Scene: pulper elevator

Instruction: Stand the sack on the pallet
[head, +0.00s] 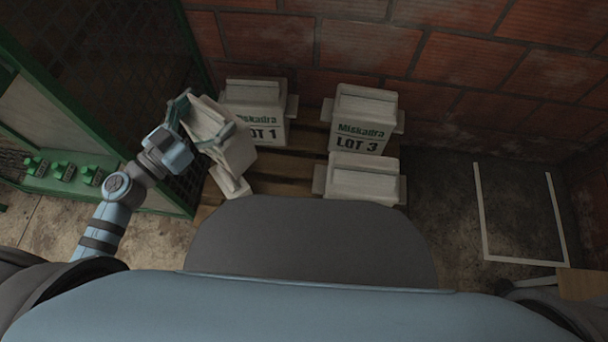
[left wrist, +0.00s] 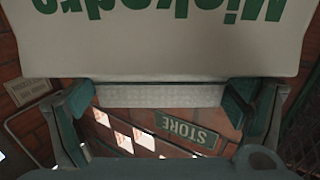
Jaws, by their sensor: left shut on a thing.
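My left gripper (head: 203,122) is shut on a pale sack (head: 235,152), which hangs tilted over the front left of the pallet. In the left wrist view, the gripper's fingers (left wrist: 160,97) flank the sack's light top strip, and the sack (left wrist: 170,50) shows green lettering upside down. I cannot tell whether its base touches the wooden pallet (head: 300,162). On the pallet stand a LOT 1 sack (head: 256,98) at the back left, a LOT 3 sack (head: 365,108) at the back right and another sack (head: 362,184) at the front right. My right gripper is out of view.
A green-framed mesh structure (head: 110,105) stands close on the left, with small green items (head: 62,172) on its ledge. A brick wall (head: 370,45) closes the back. White floor lines (head: 524,262) mark a bare area at the right.

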